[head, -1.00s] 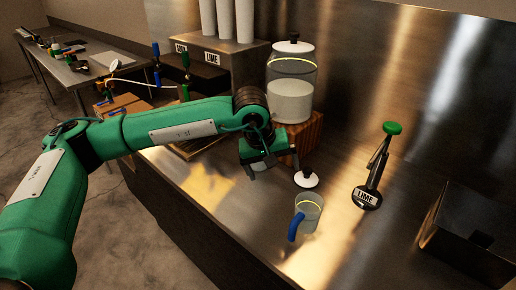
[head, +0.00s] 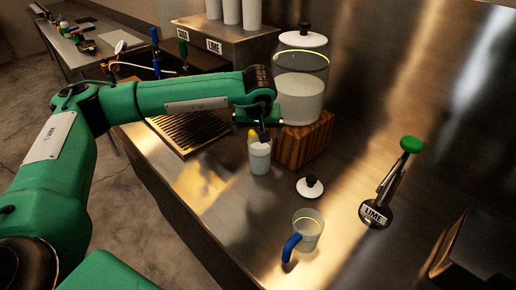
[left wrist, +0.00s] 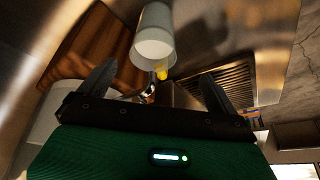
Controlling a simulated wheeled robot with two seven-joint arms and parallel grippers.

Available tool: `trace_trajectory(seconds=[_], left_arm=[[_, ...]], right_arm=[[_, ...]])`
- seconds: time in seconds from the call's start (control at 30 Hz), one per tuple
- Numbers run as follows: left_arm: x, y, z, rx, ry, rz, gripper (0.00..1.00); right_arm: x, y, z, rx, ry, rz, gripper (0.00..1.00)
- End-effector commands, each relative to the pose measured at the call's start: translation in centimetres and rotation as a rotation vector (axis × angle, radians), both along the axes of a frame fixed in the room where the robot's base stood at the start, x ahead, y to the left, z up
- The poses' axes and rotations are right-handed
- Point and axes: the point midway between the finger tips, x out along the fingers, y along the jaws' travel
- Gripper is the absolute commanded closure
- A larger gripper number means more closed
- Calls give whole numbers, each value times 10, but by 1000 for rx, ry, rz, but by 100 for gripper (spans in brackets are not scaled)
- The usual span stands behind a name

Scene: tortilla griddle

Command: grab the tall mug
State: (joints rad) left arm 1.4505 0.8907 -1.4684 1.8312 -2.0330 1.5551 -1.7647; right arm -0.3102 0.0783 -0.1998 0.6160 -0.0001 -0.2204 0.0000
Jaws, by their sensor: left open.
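A clear mug with a blue handle (head: 308,231) stands upright near the counter's front edge in the head view. A tall, handleless-looking glass with whitish contents (head: 260,160) stands farther back, beside the wooden block. It also shows in the left wrist view (left wrist: 154,40), beyond and between the fingers, with a small yellow piece at its rim. My left gripper (head: 263,132) is open just above and behind this glass, overlapping its top in the head view. In the left wrist view the gripper (left wrist: 162,72) is spread and empty. My right gripper is not in view.
A large lidded jar (head: 301,88) stands on a wooden block (head: 308,141). A white lid with a black knob (head: 310,189) lies near the mug. A green-topped LIME tool (head: 376,213) stands to the right. A drip grate (head: 190,130) is at left.

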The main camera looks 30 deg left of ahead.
Motion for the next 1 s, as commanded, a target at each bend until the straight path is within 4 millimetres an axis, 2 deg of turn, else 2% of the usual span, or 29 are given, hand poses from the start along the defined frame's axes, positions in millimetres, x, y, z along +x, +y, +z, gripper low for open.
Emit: trace_trajectory(seconds=[0.07,0.17,0.27,0.43,0.67,0.93,0.97,1.0], left_arm=[[4,2,-11,0,3,0,5],[8,4,-21,-1,1,1,5],[10,5,-26,0,0,0,5],[17,3,-40,0,2,0,5],[28,7,-70,0,2,1,5],[30,8,-75,-1,-1,1,5],[30,8,-75,-1,-1,1,7],[30,8,-75,-1,-1,1,15]], right_arm=[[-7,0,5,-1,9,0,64],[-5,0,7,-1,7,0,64],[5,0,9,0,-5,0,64],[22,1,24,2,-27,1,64],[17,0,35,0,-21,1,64],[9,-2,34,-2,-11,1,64],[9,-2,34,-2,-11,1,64],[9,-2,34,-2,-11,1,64]])
